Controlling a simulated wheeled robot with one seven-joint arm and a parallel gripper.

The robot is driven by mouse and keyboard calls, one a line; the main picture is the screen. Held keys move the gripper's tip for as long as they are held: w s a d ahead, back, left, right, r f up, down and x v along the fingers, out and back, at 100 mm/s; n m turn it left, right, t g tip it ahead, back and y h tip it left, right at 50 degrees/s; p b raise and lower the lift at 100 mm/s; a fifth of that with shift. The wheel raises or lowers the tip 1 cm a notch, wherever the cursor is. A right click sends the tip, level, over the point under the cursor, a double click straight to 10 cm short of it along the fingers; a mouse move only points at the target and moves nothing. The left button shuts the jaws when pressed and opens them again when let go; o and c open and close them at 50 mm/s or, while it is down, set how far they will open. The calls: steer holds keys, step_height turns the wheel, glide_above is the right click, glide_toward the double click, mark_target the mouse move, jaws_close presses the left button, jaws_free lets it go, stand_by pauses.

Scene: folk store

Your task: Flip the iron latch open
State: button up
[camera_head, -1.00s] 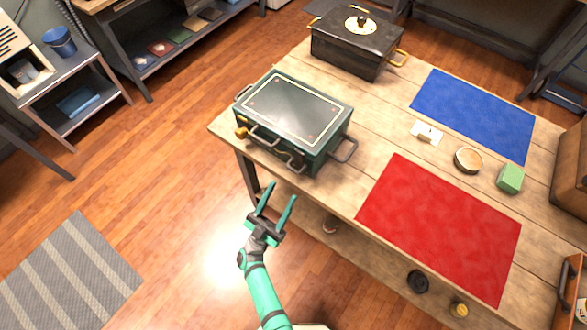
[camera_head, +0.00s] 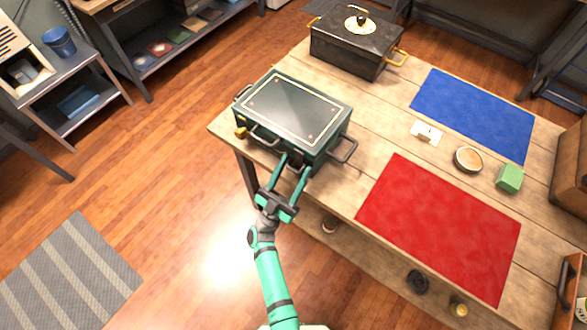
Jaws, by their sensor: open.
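A dark green metal box (camera_head: 296,105) with a flat lid sits at the near left corner of the wooden table. The lid is down. A brass-coloured piece (camera_head: 241,132) and a dark handle (camera_head: 265,134) show on its front side. The iron latch cannot be told apart clearly; the part of the front where hardware showed lies behind my gripper. My gripper (camera_head: 293,165) is open, its two green fingers pointing at the right part of the box's front. I cannot tell whether the fingertips touch it.
A black lidded chest (camera_head: 350,55) with gold handles stands behind the box. A red mat (camera_head: 440,228), a blue mat (camera_head: 474,112), a white plate with a small fitting (camera_head: 426,133), a round tin (camera_head: 468,159) and a green block (camera_head: 510,178) lie to the right.

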mark_target(300, 156)
steer(key=c, duration=0.8)
steer(key=shift+s+a, duration=0.1)
steer(key=r+g+y, duration=0.1)
steer(key=s+a+g+y, duration=0.1)
steer(key=g, duration=0.1)
steer(key=shift+s+r+g+y, duration=0.25)
steer(key=shift+r+g+y, duration=0.05)
steer(key=shift+r, duration=0.05)
steer(key=g, duration=0.1)
steer(key=r+g+y, duration=0.1)
steer(key=r+y, duration=0.1)
steer(key=shift+s+a+g, duration=0.3)
steer(key=shift+s+g, duration=0.1)
step_height(300, 156, up, 2)
steer(key=g+y, duration=0.2)
steer(key=g, duration=0.1)
steer(key=shift+s+a+r+g+y, duration=0.1)
steer(key=shift+a+r+g+y, duration=0.05)
steer(key=shift+g+y, duration=0.15)
steer(key=shift+w+r+g+y, duration=0.1)
steer(key=shift+r+g+y, duration=0.55)
steer(key=shift+g, duration=0.3)
steer(key=shift+w+r+g+y, duration=0.1)
steer(key=shift+r+g+y, duration=0.35)
steer(key=shift+g+y, duration=0.4)
